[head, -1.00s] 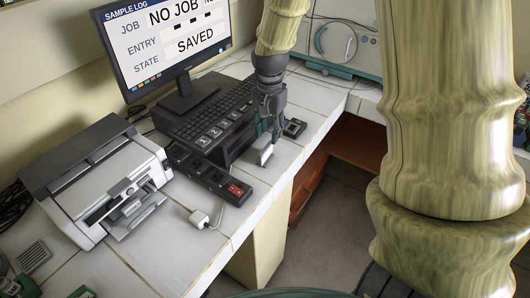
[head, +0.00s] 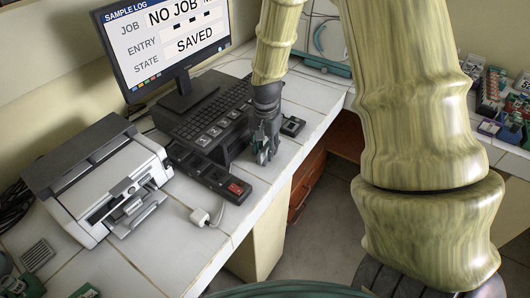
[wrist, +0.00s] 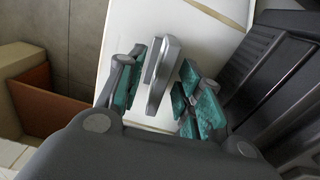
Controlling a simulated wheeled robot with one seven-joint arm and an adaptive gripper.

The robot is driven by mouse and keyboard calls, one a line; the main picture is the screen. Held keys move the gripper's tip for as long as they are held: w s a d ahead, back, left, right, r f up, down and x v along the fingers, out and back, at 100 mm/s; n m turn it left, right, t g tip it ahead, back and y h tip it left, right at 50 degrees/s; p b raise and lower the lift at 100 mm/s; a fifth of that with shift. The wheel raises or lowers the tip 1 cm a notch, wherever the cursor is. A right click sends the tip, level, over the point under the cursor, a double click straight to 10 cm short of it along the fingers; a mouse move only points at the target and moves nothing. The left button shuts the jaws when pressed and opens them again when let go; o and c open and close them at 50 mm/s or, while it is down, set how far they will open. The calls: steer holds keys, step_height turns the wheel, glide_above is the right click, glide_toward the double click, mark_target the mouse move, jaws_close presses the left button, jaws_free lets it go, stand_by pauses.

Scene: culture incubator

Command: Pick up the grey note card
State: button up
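My gripper (head: 265,150) is low over the white counter, just right of the keypad boxes, pointing down. In the wrist view my gripper (wrist: 163,88) is open, its teal-padded fingers spread apart. A thin grey piece (wrist: 161,74), which looks like the grey note card on edge, shows between the fingers. In the head view the card is mostly hidden by my gripper.
A black control strip with a red button (head: 236,188) and a white plug-like piece (head: 200,217) lie left of my gripper. A printer (head: 105,185) and a monitor (head: 170,45) stand further left. A small black box (head: 292,126) is close behind. The counter's front edge is near.

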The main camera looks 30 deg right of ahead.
steer(key=shift+c, duration=0.2)
jaws_close()
steer(key=shift+r, duration=0.1)
